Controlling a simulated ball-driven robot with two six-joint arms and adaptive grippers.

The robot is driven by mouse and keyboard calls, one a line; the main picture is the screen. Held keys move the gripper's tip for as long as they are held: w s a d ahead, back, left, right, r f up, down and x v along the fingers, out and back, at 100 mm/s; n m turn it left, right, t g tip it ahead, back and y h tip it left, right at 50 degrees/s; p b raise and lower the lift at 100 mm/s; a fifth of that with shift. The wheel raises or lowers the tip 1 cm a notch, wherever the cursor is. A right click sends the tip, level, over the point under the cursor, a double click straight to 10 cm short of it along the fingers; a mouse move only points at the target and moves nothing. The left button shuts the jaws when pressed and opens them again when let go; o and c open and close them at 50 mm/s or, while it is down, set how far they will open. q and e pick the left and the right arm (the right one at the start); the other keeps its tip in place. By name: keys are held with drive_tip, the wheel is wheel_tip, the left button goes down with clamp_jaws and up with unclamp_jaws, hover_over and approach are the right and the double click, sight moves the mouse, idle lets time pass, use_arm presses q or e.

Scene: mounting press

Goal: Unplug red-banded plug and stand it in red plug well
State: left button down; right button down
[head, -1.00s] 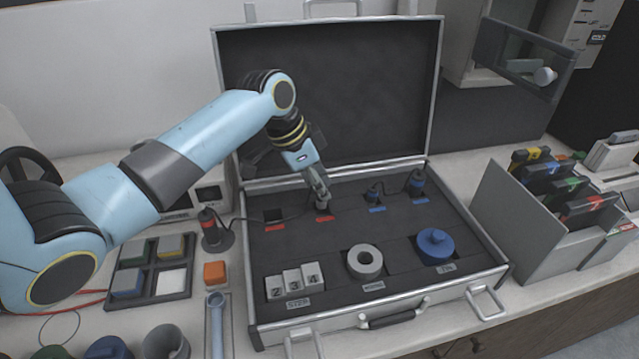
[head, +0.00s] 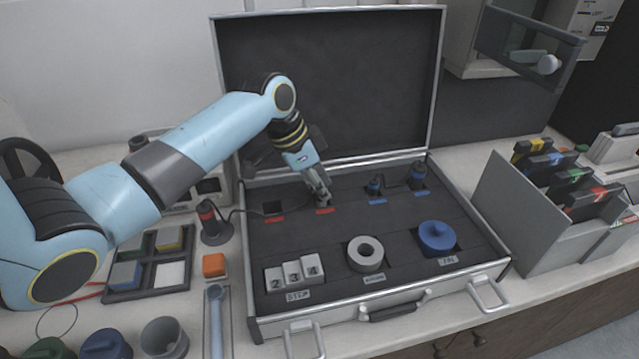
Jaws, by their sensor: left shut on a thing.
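My left gripper (head: 322,197) reaches down into the open case from the left. It is shut on a small dark thing, probably the red-banded plug, which its fingers mostly hide. The fingertips are right at the red plug well, just behind its red label (head: 325,211); how deep the plug sits cannot be told. A dark cable (head: 285,213) runs left from there to a red-banded post on a round base (head: 208,222), standing on the bench outside the case. Another well (head: 271,207) with a red label is empty. My right gripper is not in view.
Two blue-banded pieces (head: 376,186) stand behind blue labels in the case (head: 250,290). Numbered blocks (head: 294,273), a grey ring (head: 353,256) and a blue knobbed disc (head: 436,238) sit in front. The raised lid (head: 335,80) closes off the back.

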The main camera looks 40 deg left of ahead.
use_arm(q)
drive_tip(key=shift+f, duration=0.3)
drive_tip(key=c, duration=0.5)
unclamp_jaws()
drive_tip(key=shift+r, duration=0.1)
wheel_tip(320, 180, up, 8)
drive_tip(key=p, duration=0.8)
drive_tip(key=shift+f, duration=0.3)
drive_tip(key=shift+s, duration=0.1)
